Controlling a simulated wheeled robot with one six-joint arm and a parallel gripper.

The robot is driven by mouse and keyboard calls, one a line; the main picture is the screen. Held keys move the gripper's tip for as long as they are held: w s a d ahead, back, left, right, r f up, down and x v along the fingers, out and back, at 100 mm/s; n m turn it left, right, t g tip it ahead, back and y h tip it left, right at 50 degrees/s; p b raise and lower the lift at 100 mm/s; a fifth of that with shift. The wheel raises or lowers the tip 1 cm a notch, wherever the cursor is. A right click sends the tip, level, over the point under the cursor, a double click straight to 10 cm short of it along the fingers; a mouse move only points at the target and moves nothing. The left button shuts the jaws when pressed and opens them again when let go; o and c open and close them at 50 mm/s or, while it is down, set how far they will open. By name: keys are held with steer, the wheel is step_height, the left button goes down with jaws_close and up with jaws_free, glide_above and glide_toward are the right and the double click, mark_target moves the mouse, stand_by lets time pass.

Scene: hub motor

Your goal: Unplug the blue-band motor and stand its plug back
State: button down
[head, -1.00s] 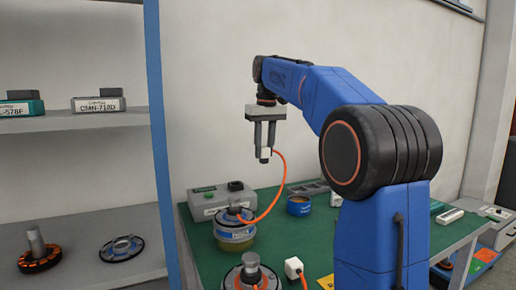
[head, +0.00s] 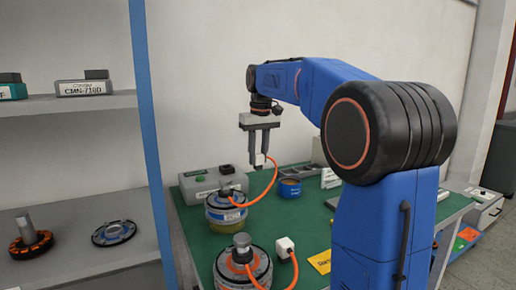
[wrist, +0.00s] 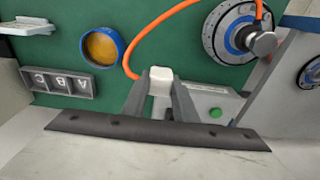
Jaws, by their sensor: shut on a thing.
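My gripper (head: 258,162) is shut on a white plug (wrist: 160,80) and holds it in the air above the green bench, near the grey tester box. An orange cable (head: 268,185) curves from the plug down to the blue-band motor (head: 226,214), which stands upright on the bench, below and left of my gripper in the head view. The motor also shows at the upper right of the wrist view (wrist: 220,45), with a silver shaft. The grey box (head: 196,186) with a green button stands behind the motor; its socket is not clear to me.
An orange-banded motor (head: 258,272) and its white plug (head: 285,246) stand at the bench front. A blue-ringed cup (head: 290,188) and an A-B-C tray (wrist: 62,82) are to the right of the box. A shelf with a blue post (head: 148,110) borders the left.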

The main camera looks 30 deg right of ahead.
steer(key=shift+f, duration=4.8)
steer(key=shift+f, duration=0.1)
steer(key=shift+f, duration=0.6)
steer(key=shift+f, duration=0.1)
steer(key=shift+f, duration=0.5)
steer(key=shift+f, duration=0.25)
steer(key=c, duration=1.3)
jaws_free()
steer(key=shift+c, duration=0.2)
steer(key=shift+r, duration=0.1)
